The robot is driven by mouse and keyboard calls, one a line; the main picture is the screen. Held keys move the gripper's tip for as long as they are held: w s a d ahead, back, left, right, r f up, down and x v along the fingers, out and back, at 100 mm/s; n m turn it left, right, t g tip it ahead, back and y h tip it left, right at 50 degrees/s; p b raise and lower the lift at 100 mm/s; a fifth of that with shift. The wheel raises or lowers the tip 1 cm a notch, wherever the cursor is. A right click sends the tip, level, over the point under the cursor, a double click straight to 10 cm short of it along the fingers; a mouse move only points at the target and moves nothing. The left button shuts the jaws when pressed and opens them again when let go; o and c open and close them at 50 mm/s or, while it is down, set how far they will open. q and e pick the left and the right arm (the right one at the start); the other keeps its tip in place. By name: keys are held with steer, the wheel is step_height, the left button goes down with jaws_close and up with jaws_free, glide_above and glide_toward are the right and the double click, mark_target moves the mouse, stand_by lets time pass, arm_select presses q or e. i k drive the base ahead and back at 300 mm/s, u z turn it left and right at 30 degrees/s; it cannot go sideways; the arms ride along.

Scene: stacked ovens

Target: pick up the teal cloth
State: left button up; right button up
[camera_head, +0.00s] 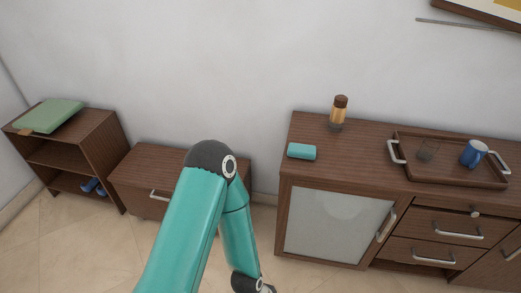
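The teal cloth (301,151) is a small, folded, rounded block. It lies near the front left corner of the top of the dark wood cabinet (350,165). My teal left arm rises from the bottom of the view, left of the cabinet, bends at a dark elbow and drops back to the bottom edge. Only a dark wrist joint shows there, low and left of the cloth. The left gripper is out of view, as is the right one. Nothing touches the cloth.
A brown-capped bottle (338,113) stands behind the cloth. A wooden tray (440,177) to the right holds a clear glass (428,150) and a blue mug (473,154). A low drawer unit (143,181) and an open shelf (105,139) stand left.

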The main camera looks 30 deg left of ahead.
mark_target(297, 151)
steer(key=u, duration=0.3)
steer(key=i, duration=1)
steer(key=z, duration=0.05)
